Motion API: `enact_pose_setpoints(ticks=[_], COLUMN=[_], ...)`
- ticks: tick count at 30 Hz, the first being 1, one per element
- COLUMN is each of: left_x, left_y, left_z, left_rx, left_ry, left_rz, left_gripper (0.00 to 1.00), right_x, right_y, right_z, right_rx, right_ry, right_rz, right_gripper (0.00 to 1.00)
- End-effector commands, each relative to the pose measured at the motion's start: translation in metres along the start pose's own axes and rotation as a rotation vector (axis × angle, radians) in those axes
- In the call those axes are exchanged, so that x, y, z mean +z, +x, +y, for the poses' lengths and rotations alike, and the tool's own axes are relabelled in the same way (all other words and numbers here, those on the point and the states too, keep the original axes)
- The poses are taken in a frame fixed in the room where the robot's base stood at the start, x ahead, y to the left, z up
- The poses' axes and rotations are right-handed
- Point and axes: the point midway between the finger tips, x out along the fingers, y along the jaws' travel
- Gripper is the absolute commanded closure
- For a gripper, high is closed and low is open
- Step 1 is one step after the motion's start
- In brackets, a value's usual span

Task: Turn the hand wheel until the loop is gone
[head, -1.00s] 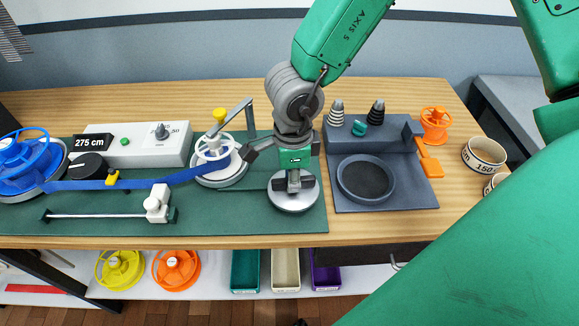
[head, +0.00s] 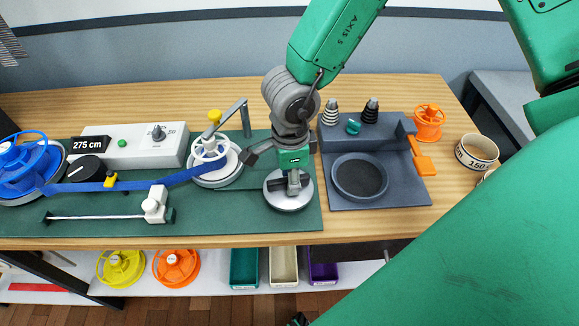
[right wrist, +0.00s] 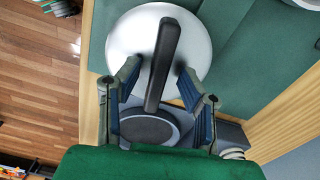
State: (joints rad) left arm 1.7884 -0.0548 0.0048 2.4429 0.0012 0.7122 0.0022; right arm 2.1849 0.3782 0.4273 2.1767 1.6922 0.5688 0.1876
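A silver round disc (head: 289,204), which looks like the hand wheel, sits at the right end of the green mat. In the right wrist view the disc (right wrist: 125,42) carries a raised black bar handle (right wrist: 166,55). My right gripper (head: 293,186) is over it; in the wrist view its fingers (right wrist: 157,82) are apart on either side of the bar, with gaps showing. A blue strap (head: 130,185) runs from the blue spool (head: 30,165) to the white reel (head: 212,155). I cannot make out a distinct loop in it. My left gripper is not in view.
A white box with a knob (head: 150,147) and a 275 cm display (head: 90,144) stand behind the strap. A dark tray with a round dish (head: 400,190) is right of the disc. An orange spool (head: 428,122) and a tape roll (head: 477,151) stand farther right. The front wood strip is clear.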

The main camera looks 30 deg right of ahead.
Motion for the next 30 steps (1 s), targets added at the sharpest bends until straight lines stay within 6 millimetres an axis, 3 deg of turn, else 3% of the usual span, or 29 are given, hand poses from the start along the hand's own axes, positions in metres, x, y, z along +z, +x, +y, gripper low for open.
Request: enact_pose_setpoints(ticks=[5,18,24,30], left_x=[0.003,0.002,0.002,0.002], left_y=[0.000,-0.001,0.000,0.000], left_z=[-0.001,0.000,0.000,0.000], left_rx=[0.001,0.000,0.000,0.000], left_ry=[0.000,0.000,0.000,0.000], left_rz=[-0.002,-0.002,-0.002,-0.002], left_gripper=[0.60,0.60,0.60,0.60], right_x=[0.001,-0.002,-0.003,-0.003], right_y=[-0.017,-0.102,-0.117,-0.118], right_z=[-0.001,-0.003,-0.003,-0.002], right_rx=[-0.004,-0.001,0.001,0.002], right_ry=[0.002,0.003,0.001,0.001], right_rz=[-0.004,-0.004,-0.002,0.000], right_gripper=[0.66,0.66,0.66,0.66])
